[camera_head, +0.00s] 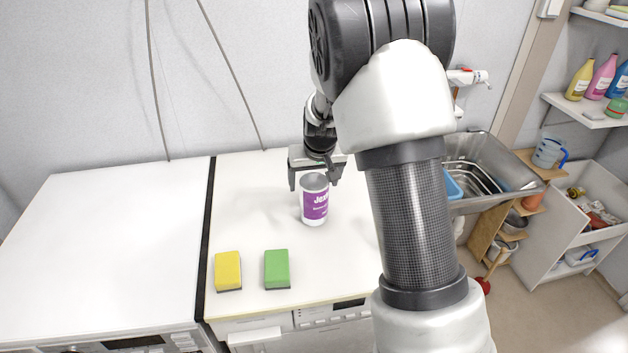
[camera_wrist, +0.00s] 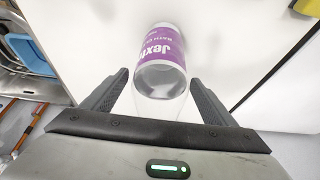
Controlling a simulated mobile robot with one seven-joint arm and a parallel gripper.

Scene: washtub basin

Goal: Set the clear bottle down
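The clear bottle (camera_head: 314,205), with a purple label, stands upright on the right white appliance top (camera_head: 262,215). It also shows in the wrist view (camera_wrist: 160,48), label side up in the picture, its clear end toward my gripper. My gripper (camera_head: 314,184) is above and around the upper part of the bottle, one finger on each side. The fingers are spread, with a gap between each finger and the bottle in both views. The clear upper part of the bottle is hard to make out against the white.
A yellow sponge (camera_head: 228,271) and a green sponge (camera_head: 277,269) lie near the front edge. A metal sink (camera_head: 490,165) is to the right, partly behind my arm. A second white appliance top (camera_head: 110,250) at left is bare. A wall is behind.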

